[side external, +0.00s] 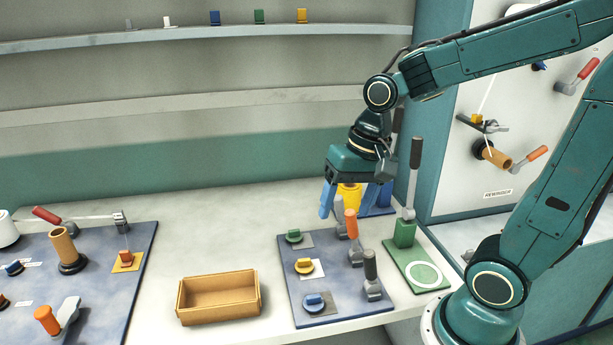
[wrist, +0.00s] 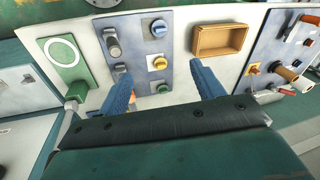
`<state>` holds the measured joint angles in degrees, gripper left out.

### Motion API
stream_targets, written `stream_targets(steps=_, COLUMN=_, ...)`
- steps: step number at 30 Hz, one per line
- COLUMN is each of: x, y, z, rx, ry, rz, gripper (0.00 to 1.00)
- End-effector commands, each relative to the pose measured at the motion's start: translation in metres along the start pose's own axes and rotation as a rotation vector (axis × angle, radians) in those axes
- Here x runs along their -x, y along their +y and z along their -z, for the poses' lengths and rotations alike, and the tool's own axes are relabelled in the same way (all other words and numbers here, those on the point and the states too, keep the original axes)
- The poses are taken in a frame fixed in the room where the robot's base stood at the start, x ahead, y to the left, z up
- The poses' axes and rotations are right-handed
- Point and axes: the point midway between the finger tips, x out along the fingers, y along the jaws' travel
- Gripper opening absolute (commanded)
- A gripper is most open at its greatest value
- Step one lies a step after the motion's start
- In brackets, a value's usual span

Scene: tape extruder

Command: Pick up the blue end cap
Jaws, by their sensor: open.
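Orange-topped and grey-topped levers (side external: 371,275) stand right of the caps. An open cardboard-coloured box (side external: 219,297) sits to the left. A tall green-based lever (side external: 405,230) stands at the right. Another panel with handles (side external: 100,290) lies far left. Small coloured pieces stand on the shelf (side external: 200,37).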

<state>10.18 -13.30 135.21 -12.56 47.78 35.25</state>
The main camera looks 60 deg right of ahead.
Motion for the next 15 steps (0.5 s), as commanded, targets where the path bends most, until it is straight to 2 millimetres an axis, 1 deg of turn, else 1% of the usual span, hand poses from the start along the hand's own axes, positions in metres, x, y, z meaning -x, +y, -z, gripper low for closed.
stream_targets(steps=1, x=-0.009, y=0.0, z=0.005, rx=-0.052, ry=-0.03, rz=-0.005, gripper=0.67)
stream_targets(steps=6, x=-0.034, y=-0.001, z=0.019, rx=-0.228, ry=-0.114, rz=-0.013, gripper=0.67)
stream_targets(steps=15, x=-0.082, y=0.003, z=0.039, rx=-0.545, ry=-0.265, rz=-0.043, gripper=0.67)
